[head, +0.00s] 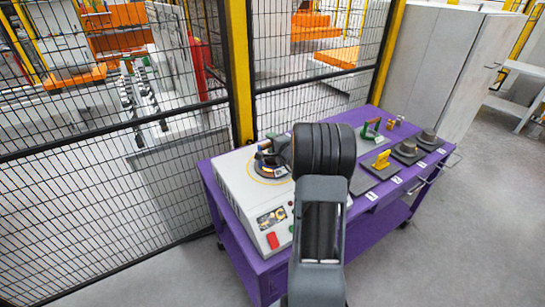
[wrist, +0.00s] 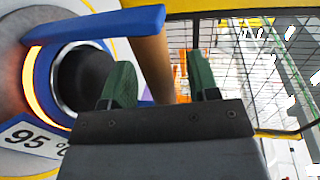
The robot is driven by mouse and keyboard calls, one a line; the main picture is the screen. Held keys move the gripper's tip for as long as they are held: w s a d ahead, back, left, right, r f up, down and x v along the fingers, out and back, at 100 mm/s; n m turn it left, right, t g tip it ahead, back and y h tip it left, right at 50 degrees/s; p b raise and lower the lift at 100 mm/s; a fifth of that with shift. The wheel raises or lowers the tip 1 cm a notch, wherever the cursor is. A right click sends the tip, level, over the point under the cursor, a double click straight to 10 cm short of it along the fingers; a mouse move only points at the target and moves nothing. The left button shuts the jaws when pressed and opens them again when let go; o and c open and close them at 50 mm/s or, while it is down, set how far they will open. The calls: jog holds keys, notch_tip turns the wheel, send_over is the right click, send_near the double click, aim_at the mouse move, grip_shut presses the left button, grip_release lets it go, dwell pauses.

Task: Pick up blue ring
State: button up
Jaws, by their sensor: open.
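The blue ring (wrist: 38,62) stands in the wrist view at the left, a blue rim with a glowing orange band around a dark core. A blue bar (wrist: 100,25) reaches right from its top, with a brown cylindrical piece (wrist: 152,68) below the bar's end. My gripper (wrist: 158,60) is open, its two green fingers apart. The brown piece appears in the gap between the fingers; whether they touch it cannot be told. In the head view the ring (head: 268,162) is on the white heater, partly hidden by my arm.
The white heater (head: 240,190) stands on a purple cart (head: 235,250). Dark mats on the cart's right carry a yellow part (head: 381,160), a green part (head: 371,128) and grey discs (head: 408,148). A mesh fence (head: 110,130) runs behind. A "95 °C" label (wrist: 35,138) is below the ring.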

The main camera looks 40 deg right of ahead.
jog(key=shift+w+f, duration=0.15)
jog(key=shift+w, duration=0.6)
grip_shut()
